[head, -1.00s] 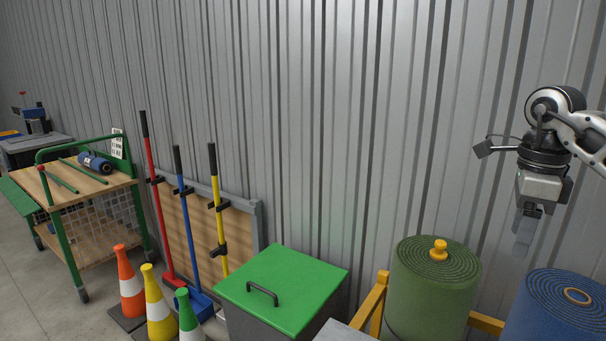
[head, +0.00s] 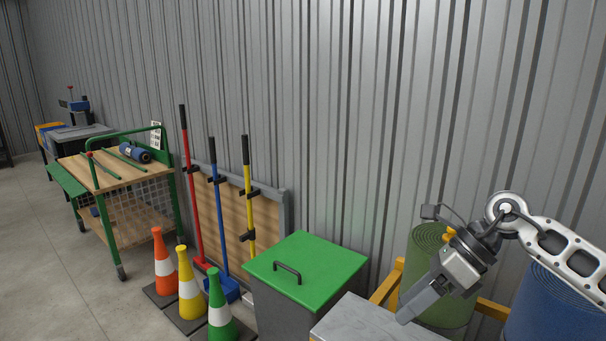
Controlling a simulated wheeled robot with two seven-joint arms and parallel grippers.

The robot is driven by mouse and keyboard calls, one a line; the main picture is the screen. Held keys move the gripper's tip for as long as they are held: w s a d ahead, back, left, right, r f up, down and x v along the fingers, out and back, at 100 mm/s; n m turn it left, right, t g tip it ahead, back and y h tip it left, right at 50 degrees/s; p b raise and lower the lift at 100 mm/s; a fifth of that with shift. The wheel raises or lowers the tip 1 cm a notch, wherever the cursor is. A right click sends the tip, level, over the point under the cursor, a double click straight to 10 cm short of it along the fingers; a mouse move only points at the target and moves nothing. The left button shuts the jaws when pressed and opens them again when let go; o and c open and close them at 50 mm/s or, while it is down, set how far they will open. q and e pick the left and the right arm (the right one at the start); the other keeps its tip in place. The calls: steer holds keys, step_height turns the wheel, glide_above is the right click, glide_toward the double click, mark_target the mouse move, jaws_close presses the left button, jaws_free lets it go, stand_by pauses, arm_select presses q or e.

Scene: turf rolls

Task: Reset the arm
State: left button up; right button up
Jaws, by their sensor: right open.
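My right gripper (head: 419,302) comes in from the right in the head view, tilted down to the left. It is open and holds nothing that I can see. It hangs above the grey metal top (head: 352,322) and in front of the green turf roll (head: 420,243), hiding part of that roll. The blue turf roll (head: 548,305) stands to the right, partly behind my right arm. My left gripper is out of view.
A green-lidded bin (head: 310,262) stands left of the grey top. Traffic cones (head: 187,285), long-handled tools (head: 219,205) on a board and a green cart (head: 110,175) are further left. Yellow framing (head: 388,283) surrounds the rolls. Floor at far left is clear.

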steer(key=s+a+m+t+y, duration=0.4)
steer(key=a+m+t+y, duration=0.2)
steer(key=a+m+y, duration=0.75)
steer(key=s+d+f+m+t+h, duration=0.1)
steer(key=d+f+m+t+h, duration=0.35)
steer(key=m, duration=0.75)
steer(key=s+d+f+m+t+h, duration=0.2)
steer(key=f+m+t+h, duration=0.4)
steer(key=f+m+h, duration=0.5)
steer(key=s+d+f+m+g+h, duration=0.3)
steer(key=s+f+m+g, duration=0.3)
steer(key=s+f, duration=0.5)
steer(key=shift+s+d+m, duration=0.35)
steer(key=shift+m, duration=0.7)
